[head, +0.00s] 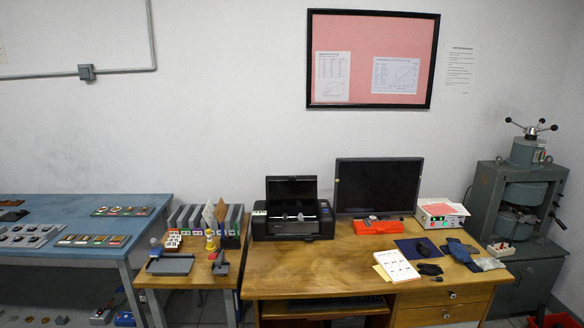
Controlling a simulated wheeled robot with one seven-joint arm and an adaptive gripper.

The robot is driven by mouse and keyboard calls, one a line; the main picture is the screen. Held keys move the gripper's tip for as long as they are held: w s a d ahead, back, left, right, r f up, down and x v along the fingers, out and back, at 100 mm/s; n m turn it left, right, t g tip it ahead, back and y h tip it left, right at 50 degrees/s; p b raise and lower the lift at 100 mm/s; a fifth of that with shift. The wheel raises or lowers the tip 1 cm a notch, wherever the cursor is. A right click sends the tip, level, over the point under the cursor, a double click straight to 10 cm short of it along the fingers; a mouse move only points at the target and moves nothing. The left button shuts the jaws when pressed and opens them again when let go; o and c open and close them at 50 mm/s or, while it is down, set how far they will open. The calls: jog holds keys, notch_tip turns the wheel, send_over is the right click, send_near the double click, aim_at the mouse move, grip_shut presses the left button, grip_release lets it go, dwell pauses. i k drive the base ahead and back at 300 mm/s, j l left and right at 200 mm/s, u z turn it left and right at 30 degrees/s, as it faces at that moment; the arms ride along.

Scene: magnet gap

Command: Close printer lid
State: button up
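A small black printer (293,226) stands at the back left of the wooden desk. Its dark lid (291,189) is raised and stands upright at the back of the body. A light bar or tray part shows inside the opening below the lid. My gripper is not in this view, so its state and its place relative to the lid are hidden.
A black monitor (378,185) stands close to the printer's right. A red box (376,226) sits below it. Binders (205,219) stand to the printer's left on a small side table (190,284). The desk in front of the printer (300,268) is clear.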

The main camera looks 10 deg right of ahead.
aim_at(292, 192)
jog(key=i+u, duration=0.15)
jog(key=i, duration=1.35)
